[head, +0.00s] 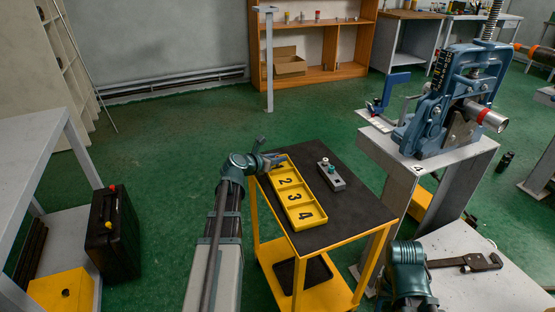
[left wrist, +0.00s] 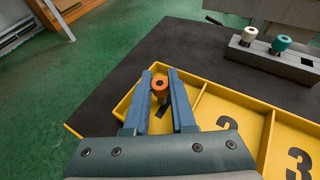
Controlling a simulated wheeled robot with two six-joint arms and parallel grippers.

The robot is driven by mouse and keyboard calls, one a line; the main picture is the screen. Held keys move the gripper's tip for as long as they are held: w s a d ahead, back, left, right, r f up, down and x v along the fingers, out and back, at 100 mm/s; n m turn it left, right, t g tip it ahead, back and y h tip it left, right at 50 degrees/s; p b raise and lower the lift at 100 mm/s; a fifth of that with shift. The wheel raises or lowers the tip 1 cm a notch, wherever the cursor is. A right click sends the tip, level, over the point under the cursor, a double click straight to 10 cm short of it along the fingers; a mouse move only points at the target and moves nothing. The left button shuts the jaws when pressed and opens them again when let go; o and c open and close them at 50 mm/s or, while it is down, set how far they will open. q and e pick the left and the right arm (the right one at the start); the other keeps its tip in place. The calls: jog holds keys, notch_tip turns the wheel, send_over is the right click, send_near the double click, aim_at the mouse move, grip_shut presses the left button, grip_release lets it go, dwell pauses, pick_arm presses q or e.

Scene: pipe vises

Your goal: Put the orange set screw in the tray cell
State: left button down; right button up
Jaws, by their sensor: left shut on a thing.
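The orange set screw (left wrist: 160,87) stands upright between the fingers of my left gripper in the left wrist view. My left gripper (left wrist: 162,97) is shut on it, and it also shows in the head view (head: 273,160). The yellow tray (head: 296,205) lies on the black cart top, with cells 2, 3 and 4 readable in the head view. The gripper and screw are over the end cell beside cell 2. The tray also shows in the left wrist view (left wrist: 235,106). I cannot tell whether the screw touches the cell floor. My right gripper's fingers are out of view.
A grey block (head: 334,180) with a white and a teal piece stands on the cart right of the tray. A blue pipe vise (head: 430,115) holding a pipe stands on a pedestal at right. A pipe wrench (head: 470,262) lies on the table at bottom right.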

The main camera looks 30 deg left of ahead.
pick_arm(q)
jog(key=c, duration=0.7)
grip_release()
jog(key=shift+c, duration=0.2)
jog(key=shift+r, duration=0.15)
jog(key=shift+s+r+p, duration=0.2)
jog(key=shift+s+p, duration=0.05)
jog(key=shift+p, duration=0.2)
jog(key=p+v, duration=0.4)
jog(key=v, duration=0.7)
jog(key=shift+s, duration=0.2)
jog(key=shift+d, duration=0.1)
